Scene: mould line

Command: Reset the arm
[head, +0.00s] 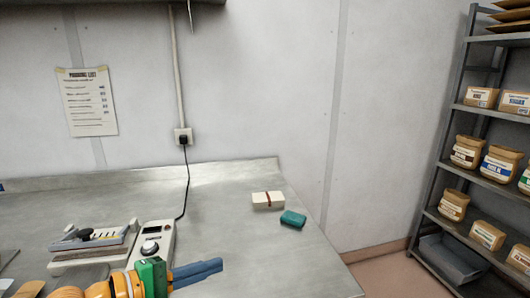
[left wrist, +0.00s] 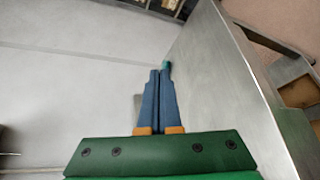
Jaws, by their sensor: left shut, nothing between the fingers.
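My left gripper (head: 198,271) shows at the bottom of the head view, reaching in from the left with its blue fingers pointing right. Its fingers are pressed together and empty, in the air over the metal worktop (head: 300,262). In the left wrist view the two blue fingers of the left gripper (left wrist: 159,75) also lie side by side with nothing between them. My right gripper is in neither view.
A white device with a dial (head: 152,243) stands beside my left arm. A shelf rack (head: 446,150) stands at the right. The worktop's front right is clear.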

